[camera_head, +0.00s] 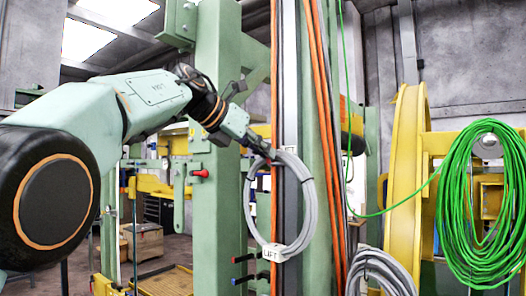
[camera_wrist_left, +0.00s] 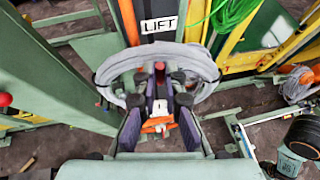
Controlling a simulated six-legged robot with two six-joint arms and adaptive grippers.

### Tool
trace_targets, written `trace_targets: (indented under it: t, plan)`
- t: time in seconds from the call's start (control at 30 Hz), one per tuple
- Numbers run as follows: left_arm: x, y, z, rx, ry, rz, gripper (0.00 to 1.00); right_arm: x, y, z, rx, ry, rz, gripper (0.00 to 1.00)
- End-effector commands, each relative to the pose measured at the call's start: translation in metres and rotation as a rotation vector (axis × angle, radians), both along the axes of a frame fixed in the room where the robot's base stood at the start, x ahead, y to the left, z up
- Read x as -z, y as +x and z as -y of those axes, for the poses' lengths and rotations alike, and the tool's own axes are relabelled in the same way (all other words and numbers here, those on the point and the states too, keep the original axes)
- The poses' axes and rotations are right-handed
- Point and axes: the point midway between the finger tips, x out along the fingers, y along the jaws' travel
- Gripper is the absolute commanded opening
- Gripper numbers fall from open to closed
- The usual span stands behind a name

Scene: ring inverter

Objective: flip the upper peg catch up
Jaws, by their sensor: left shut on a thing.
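My left gripper (camera_head: 264,152) is at the top of a grey cable coil (camera_head: 248,205) that hangs against the post. In the left wrist view its two dark fingers (camera_wrist_left: 159,88) are closed in around a small dark piece with a red end (camera_wrist_left: 160,67), which appears to be the upper peg catch. The coil (camera_wrist_left: 208,62) arcs around the fingertips in that view. The contact is partly hidden, and I cannot tell the catch's angle. My right gripper is not in view.
Red and black pegs (camera_head: 244,259) stick out low on the post. Orange cables (camera_head: 322,120) run down beside the coil. A green cable coil (camera_head: 480,210) hangs at the right near a yellow frame (camera_head: 403,180).

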Motion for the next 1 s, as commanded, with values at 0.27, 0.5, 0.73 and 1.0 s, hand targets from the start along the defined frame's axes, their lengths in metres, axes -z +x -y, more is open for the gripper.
trace_targets:
  t: [0.27,0.5,0.73,1.0]
  plan:
    - [-0.0116,-0.001,-0.0024,-0.005,-0.011,0.023,0.12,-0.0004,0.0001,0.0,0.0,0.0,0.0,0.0]
    - [-0.0069,-0.0005,-0.0015,-0.003,-0.005,0.015,0.32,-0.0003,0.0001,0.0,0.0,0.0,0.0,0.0]
    - [-0.0044,-0.0002,-0.0008,-0.002,-0.003,0.01,0.32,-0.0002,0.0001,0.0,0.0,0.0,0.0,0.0]
    - [-0.0095,-0.0065,-0.0081,-0.003,-0.003,0.009,0.32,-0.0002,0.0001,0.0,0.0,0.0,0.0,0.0]
